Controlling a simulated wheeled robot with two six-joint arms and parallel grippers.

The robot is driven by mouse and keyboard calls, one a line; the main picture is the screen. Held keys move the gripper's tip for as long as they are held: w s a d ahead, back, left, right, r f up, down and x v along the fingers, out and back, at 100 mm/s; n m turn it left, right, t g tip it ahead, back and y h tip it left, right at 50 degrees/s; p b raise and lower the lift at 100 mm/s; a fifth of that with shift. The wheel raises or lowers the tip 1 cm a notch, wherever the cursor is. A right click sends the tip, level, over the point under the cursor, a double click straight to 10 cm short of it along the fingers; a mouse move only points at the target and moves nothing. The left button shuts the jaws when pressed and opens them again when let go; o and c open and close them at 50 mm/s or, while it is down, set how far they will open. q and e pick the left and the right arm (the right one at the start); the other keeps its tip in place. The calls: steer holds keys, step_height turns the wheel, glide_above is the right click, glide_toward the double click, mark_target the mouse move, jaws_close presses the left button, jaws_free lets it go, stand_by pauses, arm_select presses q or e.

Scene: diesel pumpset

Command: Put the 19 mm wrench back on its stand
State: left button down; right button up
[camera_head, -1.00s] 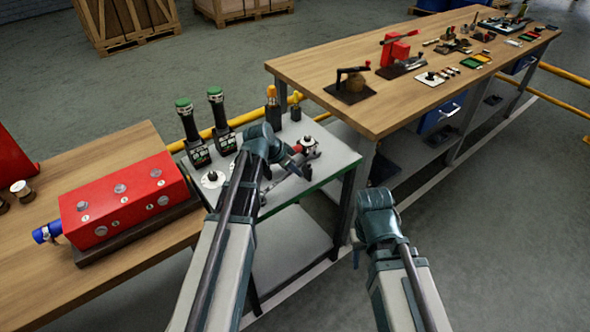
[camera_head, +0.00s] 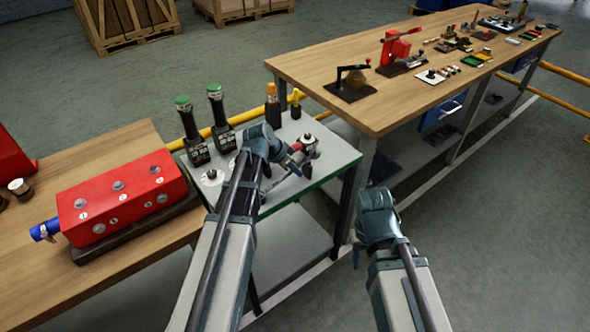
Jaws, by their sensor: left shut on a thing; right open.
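My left gripper (camera_head: 290,160) is over the small grey-topped table, shut on a slim grey metal piece that looks like the wrench (camera_head: 279,184). My own wrist hides much of it, and no size mark can be read. A small red and silver device (camera_head: 308,146) is right beside the fingertips; I cannot tell whether it is the stand or whether the wrench touches it. My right gripper (camera_head: 356,246) is open and empty, in front of the small table's right side, with its fingers partly hidden by its wrist.
A red block (camera_head: 125,205) lies on the left bench. A long wooden bench (camera_head: 400,105) with several tools is behind at right.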

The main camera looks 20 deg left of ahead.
arm_select(q)
steer(key=shift+f+b, duration=0.5)
steer(key=shift+f, duration=0.05)
steer(key=c, duration=0.8)
jaws_free()
steer(key=shift+o, duration=0.2)
steer(key=shift+r, duration=0.1)
steer(key=p+v, duration=1.2)
steer(key=v, duration=0.1)
steer(key=shift+s+r, duration=0.2)
steer(key=shift+r, duration=0.1)
steer(key=s+d+f+n+g+y, duration=0.3)
steer(key=s+d+g+y, duration=0.2)
steer(key=s+d, duration=1.2)
steer(key=shift+s+d+n, duration=0.3)
steer(key=shift+s+n, duration=0.1)
steer(key=shift+s, duration=0.25)
